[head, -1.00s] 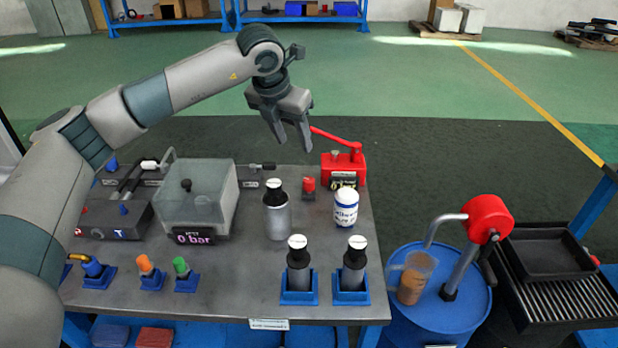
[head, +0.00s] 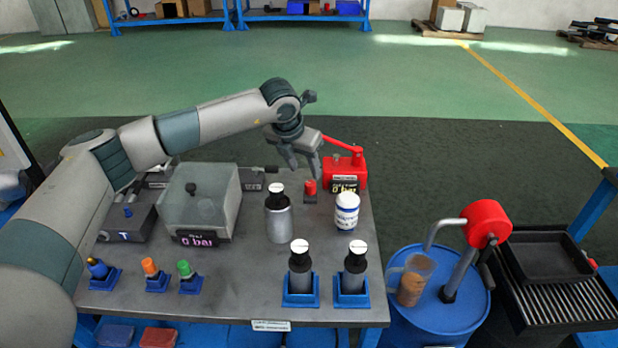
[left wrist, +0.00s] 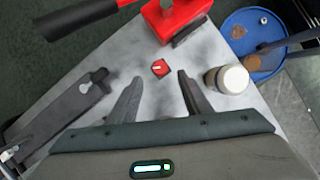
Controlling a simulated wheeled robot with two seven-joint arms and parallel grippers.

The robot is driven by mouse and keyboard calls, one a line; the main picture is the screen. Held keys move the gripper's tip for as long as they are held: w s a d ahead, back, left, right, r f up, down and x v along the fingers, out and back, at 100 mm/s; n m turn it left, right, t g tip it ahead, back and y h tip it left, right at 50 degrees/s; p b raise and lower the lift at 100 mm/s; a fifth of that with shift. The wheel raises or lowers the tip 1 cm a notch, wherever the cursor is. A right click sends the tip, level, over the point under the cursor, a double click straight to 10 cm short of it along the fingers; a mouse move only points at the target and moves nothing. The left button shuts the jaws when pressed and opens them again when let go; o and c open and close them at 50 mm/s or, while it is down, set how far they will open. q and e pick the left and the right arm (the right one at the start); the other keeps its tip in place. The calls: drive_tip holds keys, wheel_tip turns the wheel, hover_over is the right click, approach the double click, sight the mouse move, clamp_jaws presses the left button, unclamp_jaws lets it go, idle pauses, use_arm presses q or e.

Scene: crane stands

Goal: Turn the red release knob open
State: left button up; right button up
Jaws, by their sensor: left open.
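The red release knob (head: 310,187) stands on a small dark base at the back of the grey bench, just left of the red hand pump (head: 345,172). In the left wrist view the knob (left wrist: 160,68) shows from above, with a white mark on its top, between and beyond my fingertips. My left gripper (head: 303,172) is open and empty, pointing down above and slightly behind the knob. Its two fingers (left wrist: 158,84) also show spread apart in the left wrist view. They do not appear to touch the knob. My right gripper is not in view.
A white bottle (head: 346,212) and a grey cylinder (head: 278,220) stand in front of the knob. The pump's lever (head: 342,145) reaches left close behind my gripper. A clear-covered box (head: 199,205) with a 0 bar display stands at left.

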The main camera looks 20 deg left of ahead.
sight(310, 183)
use_arm(q)
drive_tip(key=p+x, duration=0.1)
drive_tip(key=x, duration=0.4)
drive_tip(key=shift+w+f, duration=0.15)
drive_tip(key=shift+f, duration=0.1)
drive_tip(key=shift+x, duration=0.9)
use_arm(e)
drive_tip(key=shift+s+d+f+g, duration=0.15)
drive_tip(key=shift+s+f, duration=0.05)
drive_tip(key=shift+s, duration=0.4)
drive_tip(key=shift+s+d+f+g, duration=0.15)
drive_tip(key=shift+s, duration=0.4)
use_arm(q)
drive_tip(key=c, duration=1.1)
